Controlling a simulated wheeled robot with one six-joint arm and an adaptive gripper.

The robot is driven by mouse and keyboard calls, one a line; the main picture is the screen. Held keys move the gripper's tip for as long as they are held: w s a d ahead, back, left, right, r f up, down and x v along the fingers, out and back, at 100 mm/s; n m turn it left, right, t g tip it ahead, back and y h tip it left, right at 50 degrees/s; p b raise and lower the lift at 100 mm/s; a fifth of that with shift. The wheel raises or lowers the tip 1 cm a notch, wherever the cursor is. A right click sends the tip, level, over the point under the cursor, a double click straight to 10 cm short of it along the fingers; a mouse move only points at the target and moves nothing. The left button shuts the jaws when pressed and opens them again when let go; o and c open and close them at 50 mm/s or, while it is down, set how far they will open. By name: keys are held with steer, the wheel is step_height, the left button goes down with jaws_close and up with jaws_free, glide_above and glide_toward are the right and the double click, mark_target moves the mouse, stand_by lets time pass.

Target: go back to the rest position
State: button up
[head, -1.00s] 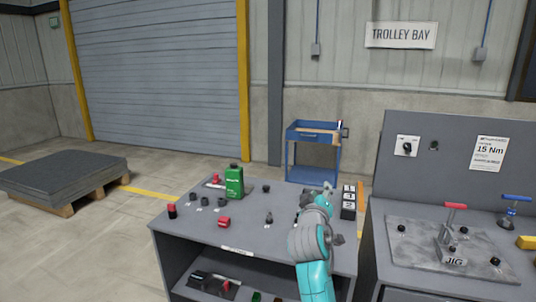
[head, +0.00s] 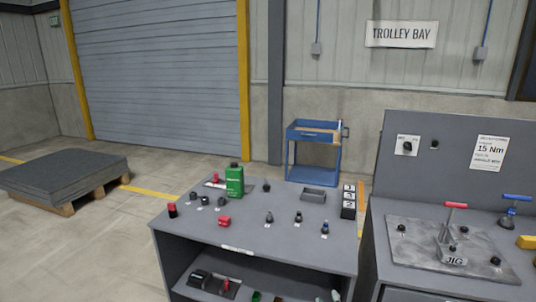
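My gripper and arm are out of the head view now. The grey workbench (head: 255,225) stands fully uncovered in the middle. On its top are a green bottle (head: 234,181), a red block (head: 224,221), a red-topped black piece (head: 172,210) and several small dark parts. A shallow grey tray (head: 314,195) lies near the back right of the top. Three small upright dark parts stand in front of it, the right one (head: 325,228) with a blue band.
To the right is a grey station with a metal plate (head: 410,260) and a red-handled clamp (head: 450,225). A numbered block stack (head: 349,202) stands at the workbench's right edge. A blue trolley (head: 313,150) is behind. A loaded pallet (head: 65,180) lies left; floor between is clear.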

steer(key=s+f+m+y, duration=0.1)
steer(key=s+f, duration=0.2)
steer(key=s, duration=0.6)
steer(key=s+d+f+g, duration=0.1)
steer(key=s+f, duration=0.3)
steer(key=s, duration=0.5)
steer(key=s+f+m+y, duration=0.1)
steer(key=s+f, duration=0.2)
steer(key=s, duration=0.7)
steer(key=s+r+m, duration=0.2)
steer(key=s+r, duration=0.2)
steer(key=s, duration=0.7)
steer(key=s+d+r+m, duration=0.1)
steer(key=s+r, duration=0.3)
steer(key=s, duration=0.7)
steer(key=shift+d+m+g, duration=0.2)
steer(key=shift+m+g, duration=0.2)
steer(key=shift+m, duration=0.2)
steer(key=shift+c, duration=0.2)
